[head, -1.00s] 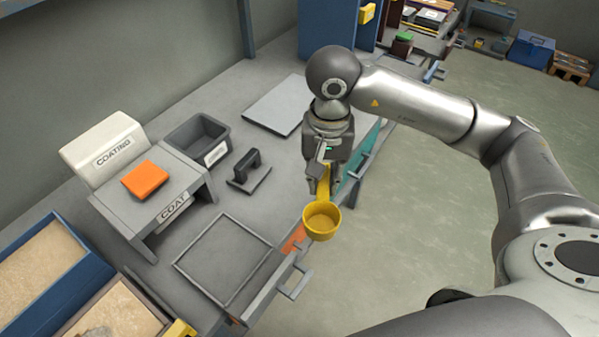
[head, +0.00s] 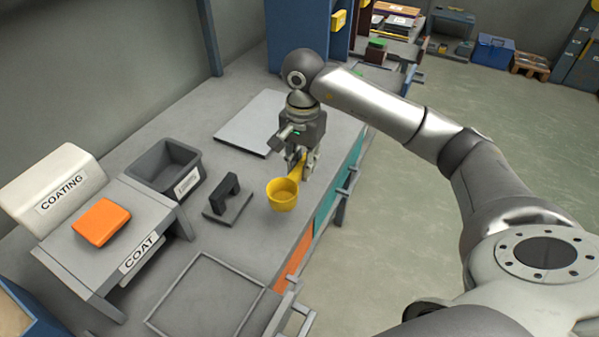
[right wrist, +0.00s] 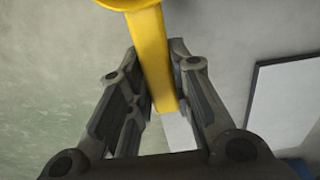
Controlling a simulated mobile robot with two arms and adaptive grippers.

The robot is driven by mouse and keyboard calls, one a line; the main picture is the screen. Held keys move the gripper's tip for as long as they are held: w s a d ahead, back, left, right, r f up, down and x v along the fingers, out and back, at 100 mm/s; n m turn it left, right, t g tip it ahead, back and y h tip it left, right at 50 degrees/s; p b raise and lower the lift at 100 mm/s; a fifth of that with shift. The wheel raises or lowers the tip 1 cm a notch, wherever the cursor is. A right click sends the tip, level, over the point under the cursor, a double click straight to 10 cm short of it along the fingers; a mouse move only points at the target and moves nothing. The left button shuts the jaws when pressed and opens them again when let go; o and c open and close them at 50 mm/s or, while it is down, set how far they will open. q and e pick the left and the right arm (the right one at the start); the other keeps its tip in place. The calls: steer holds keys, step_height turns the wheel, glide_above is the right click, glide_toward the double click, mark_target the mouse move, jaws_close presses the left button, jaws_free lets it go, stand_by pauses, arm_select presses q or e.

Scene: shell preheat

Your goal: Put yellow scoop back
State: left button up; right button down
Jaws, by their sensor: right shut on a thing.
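The yellow scoop (head: 283,196) shows in the head view over the workbench, near its front edge, with its cup toward the camera. My right gripper (head: 299,168) is shut on its handle. In the right wrist view the yellow handle (right wrist: 153,60) runs between the two fingers (right wrist: 158,92), and the cup is mostly cut off at the top edge. I cannot tell how high the scoop is above the bench. My left gripper is not in view.
A dark bin (head: 165,167), the coat stand (head: 150,213) with an orange block (head: 101,222), and a framed tray (head: 207,300) are further left and nearer. A light flat plate (head: 250,122) lies behind. Drawers (head: 325,205) line the bench front.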

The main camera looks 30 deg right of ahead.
steer(key=w+d+f, duration=0.1)
steer(key=w+f, duration=0.1)
steer(key=w+d+f, duration=0.1)
steer(key=f, duration=0.1)
steer(key=w+d+f, duration=0.1)
steer(key=w+f, duration=0.1)
steer(key=shift+w+d+f, duration=0.2)
steer(key=shift+w+f, duration=0.1)
steer(key=shift+f, duration=0.1)
steer(key=shift+f+p, duration=0.65)
steer(key=shift+f, duration=0.85)
steer(key=c, duration=1.3)
jaws_free()
steer(key=shift+f, duration=0.15)
step_height(320, 180, up, 12)
steer(key=b, duration=0.1)
steer(key=shift+r, duration=0.2)
